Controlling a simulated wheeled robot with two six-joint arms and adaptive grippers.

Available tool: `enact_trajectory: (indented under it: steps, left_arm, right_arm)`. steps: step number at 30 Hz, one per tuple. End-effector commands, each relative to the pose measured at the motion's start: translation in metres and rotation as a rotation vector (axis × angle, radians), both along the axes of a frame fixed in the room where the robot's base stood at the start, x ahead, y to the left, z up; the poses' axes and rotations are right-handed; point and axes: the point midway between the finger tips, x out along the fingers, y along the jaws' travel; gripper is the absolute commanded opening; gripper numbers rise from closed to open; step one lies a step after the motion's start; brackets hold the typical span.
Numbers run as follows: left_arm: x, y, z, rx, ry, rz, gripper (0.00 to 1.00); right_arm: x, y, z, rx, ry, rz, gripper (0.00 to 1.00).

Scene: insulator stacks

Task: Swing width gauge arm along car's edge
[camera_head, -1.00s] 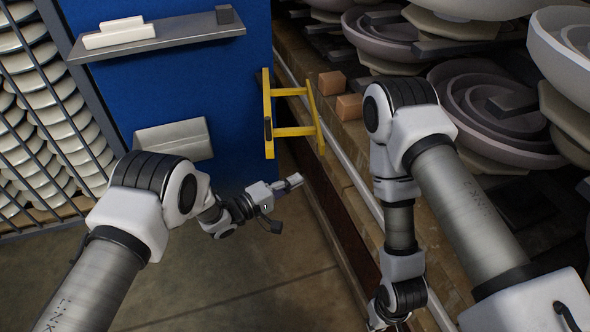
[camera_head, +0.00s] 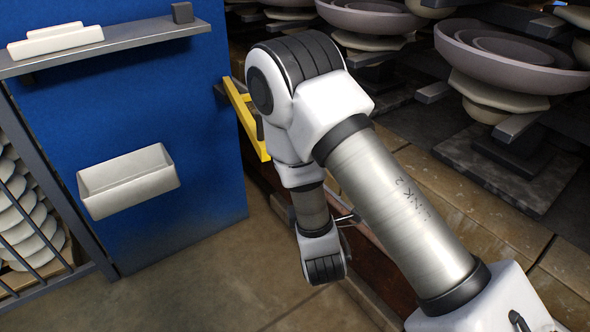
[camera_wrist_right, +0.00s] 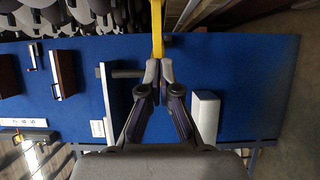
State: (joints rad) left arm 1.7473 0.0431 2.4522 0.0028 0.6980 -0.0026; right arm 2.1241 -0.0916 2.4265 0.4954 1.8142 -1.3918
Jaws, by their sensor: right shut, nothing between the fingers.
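The yellow width gauge arm (camera_head: 244,115) stands out from the blue panel (camera_head: 110,130), partly hidden behind my right arm in the head view. In the right wrist view, a yellow bar of it (camera_wrist_right: 157,28) comes down to the tips of my right gripper (camera_wrist_right: 159,68). That gripper is shut with nothing between its fingers; whether the tips touch the bar is unclear. In the head view my right arm covers it. The car (camera_head: 525,232) with its brick deck lies on the right, and my right arm hides part of its edge. My left gripper is out of view.
Insulator stacks (camera_head: 500,60) stand on the car at right. The panel carries a grey shelf (camera_head: 120,38) and a light tray (camera_head: 128,180). A barred rack (camera_head: 35,180) is at left. The floor (camera_head: 190,285) in front of the panel is clear.

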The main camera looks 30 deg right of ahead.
Motion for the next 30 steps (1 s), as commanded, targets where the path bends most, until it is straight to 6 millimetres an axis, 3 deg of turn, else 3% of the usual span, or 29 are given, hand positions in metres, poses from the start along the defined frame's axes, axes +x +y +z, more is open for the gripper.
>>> enact_trajectory:
  steps: [8,18,24,30]
  left_arm:
    - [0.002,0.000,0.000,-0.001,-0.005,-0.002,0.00]
    - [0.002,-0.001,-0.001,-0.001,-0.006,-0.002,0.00]
    - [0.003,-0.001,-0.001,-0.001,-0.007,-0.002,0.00]
    - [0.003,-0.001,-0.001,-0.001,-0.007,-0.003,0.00]
  right_arm:
    - [0.025,-0.011,0.004,0.007,-0.013,-0.003,0.00]
    - [0.093,-0.040,0.003,0.006,-0.010,-0.002,0.00]
    - [0.088,-0.072,0.002,0.007,-0.005,-0.004,0.00]
    - [0.087,-0.079,0.002,0.005,-0.006,0.000,0.00]
